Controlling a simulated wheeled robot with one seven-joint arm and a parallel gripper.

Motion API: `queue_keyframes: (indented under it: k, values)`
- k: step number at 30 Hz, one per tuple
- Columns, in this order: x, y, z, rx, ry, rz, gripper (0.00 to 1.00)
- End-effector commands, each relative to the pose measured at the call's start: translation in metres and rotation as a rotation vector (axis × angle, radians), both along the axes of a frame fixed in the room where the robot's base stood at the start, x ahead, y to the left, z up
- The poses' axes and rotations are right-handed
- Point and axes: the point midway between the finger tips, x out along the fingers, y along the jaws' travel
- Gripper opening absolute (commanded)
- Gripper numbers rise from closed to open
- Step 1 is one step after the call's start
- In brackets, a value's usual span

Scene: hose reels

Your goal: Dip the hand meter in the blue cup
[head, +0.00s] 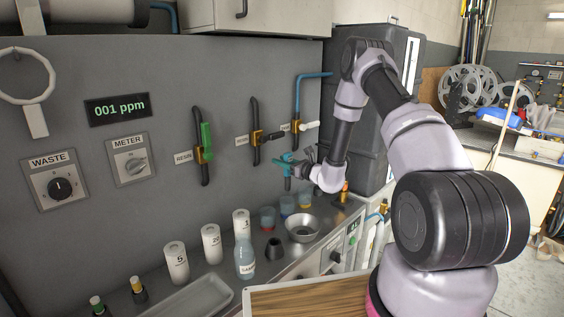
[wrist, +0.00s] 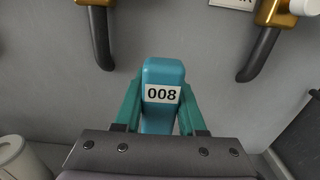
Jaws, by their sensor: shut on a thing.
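My gripper (head: 291,167) is shut on the teal hand meter (wrist: 161,90), whose white label reads 008 in the wrist view. In the head view the hand meter (head: 286,168) hangs in the air in front of the grey wall panel, above the counter and apart from the cups. Three small see-through cups stand below it in a slanting row: a near cup (head: 267,219), a middle cup (head: 287,206) that looks bluest, and a far cup (head: 304,201). Their colours are hard to tell at this size. The hand meter's lower end is hidden in the wrist view.
Valve handles (head: 205,146) stick out of the wall panel. A display (head: 117,110) reads 001 ppm.

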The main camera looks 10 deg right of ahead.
Motion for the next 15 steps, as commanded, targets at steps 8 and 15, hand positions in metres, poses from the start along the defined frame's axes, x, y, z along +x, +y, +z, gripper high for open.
queue_keyframes:
  k: [8, 15]
  values:
    - [0.000, 0.000, -0.016, 0.002, 0.001, 0.000, 0.00]
    - [0.000, 0.000, -0.030, 0.001, 0.001, 0.000, 0.00]
